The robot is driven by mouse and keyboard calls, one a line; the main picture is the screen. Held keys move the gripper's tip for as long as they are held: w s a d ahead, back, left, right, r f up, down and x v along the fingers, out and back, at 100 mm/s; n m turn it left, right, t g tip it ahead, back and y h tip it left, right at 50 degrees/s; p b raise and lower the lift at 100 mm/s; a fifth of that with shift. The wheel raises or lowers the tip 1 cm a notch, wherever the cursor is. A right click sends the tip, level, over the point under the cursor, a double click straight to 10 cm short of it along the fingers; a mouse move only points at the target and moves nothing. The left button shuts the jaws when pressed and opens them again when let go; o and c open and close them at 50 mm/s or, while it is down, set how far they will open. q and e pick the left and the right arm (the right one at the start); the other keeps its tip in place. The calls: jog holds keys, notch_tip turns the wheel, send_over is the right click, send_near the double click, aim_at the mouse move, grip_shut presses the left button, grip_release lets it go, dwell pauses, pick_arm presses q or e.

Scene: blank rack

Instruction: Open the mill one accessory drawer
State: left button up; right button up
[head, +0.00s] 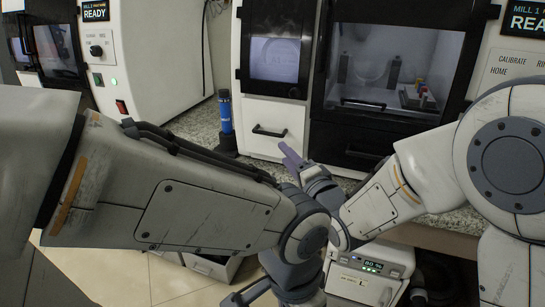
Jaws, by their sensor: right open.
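The mill has a white drawer (264,116) with a dark bar handle (270,132) under its small window. The drawer front looks flush with the machine, so it appears shut. My right gripper (287,154) has purplish fingers and shows just below and right of that handle. It is open, and I cannot tell whether it touches the drawer. My left arm crosses the front of the view and hides part of the bench. Its lower end, near the bottom middle, is dark and cut off, so the left gripper's fingers cannot be made out.
A black drawer (345,139) with its own handle lies to the right, under the large window (395,65). Another white machine (155,65) stands at left. A white unit (368,270) is below the bench.

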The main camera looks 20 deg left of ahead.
aim_at(268, 132)
jog(key=shift+m+t+y, duration=0.3)
jog(key=shift+m+y, duration=0.2)
jog(key=shift+y, duration=0.2)
jog(key=x, duration=1.1)
jog(key=shift+f, duration=0.1)
jog(key=shift+s, duration=0.1)
jog(key=shift+c, duration=0.3)
grip_shut()
